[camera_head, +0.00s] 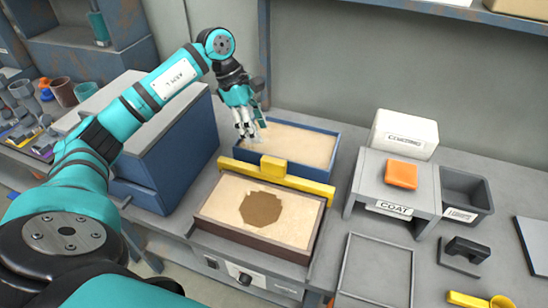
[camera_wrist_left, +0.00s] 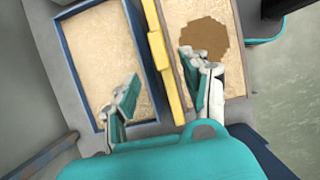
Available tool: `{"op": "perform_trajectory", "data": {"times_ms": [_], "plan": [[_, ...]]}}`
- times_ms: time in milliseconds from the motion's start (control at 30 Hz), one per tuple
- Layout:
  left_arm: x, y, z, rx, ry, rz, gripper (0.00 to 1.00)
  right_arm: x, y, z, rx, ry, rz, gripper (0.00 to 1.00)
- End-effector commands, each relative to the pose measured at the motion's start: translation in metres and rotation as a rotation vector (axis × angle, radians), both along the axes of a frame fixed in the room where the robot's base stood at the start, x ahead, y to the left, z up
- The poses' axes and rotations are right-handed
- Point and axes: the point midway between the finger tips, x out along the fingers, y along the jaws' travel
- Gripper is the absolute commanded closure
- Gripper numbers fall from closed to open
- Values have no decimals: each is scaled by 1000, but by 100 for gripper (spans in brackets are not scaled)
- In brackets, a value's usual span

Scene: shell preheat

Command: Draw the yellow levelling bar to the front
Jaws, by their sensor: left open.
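The yellow levelling bar (camera_head: 303,184) lies across the back edge of the front sand tray, with a raised block at its middle. In the left wrist view the bar (camera_wrist_left: 163,55) runs up and down between the two trays. My left gripper (camera_head: 247,134) is open and empty, above the left part of the blue-rimmed back tray (camera_head: 331,176). In the left wrist view its fingers (camera_wrist_left: 160,82) are spread, one on each side of the bar in the picture. The gap between fingers and bar is hard to judge. My right gripper does not show.
The front tray (camera_head: 204,215) holds pale sand with a dark brown patch and sits on a heater unit (camera_head: 246,279). A blue cabinet (camera_head: 184,146) stands at left. A grey COAT stand (camera_head: 394,209) with an orange block (camera_head: 401,174) and a dark bin (camera_head: 470,200) stand at right.

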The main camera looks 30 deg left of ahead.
Motion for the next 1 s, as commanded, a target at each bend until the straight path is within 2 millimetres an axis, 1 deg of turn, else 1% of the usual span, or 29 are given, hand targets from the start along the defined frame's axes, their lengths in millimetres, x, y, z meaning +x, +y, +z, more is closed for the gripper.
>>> {"op": "perform_trajectory", "data": {"times_ms": [33, 67, 167, 300, 400, 500, 700, 967, 1000], "plan": [[0, -5, -10, -1, 6, -1, 53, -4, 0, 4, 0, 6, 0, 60], [1, -8, -16, -2, 4, -2, 53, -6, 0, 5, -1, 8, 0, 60], [3, -16, -37, -2, 6, -1, 53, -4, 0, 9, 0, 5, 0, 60], [6, -27, -63, -3, 3, -1, 53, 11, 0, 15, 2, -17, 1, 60], [7, -33, -80, -2, 2, -1, 53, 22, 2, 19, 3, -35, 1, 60], [9, -38, -92, -2, 2, 0, 53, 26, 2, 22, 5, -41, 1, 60], [11, -43, -105, -2, 0, 0, 53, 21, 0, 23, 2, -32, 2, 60], [11, -43, -106, -1, -1, 0, 53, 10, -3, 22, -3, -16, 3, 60], [11, -43, -106, -1, -1, 0, 57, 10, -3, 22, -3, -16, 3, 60]]}}
